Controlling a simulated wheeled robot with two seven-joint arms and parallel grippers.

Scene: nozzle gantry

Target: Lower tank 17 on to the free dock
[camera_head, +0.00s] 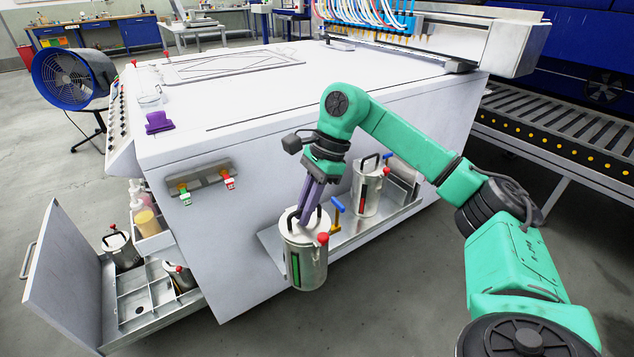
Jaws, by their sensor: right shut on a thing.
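My right gripper (306,210) is shut on the top handle of a steel tank (308,268) with a green strip and a red knob. No number is readable on it. The tank is upright at the front left part of a metal shelf (361,232) on the machine's side. I cannot tell whether its base touches the shelf. Another steel tank (370,193) with a red strip stands on the shelf, behind and right of it. A blue-topped tap with an orange stem (338,217) stands between them. My left gripper is not in view.
An open drawer (137,309) at lower left holds two tanks, one at the back (121,248) and one at right (179,276), with empty compartments in front. A bracket (200,178) with green and red connectors sits on the machine's side. The floor in front is clear.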

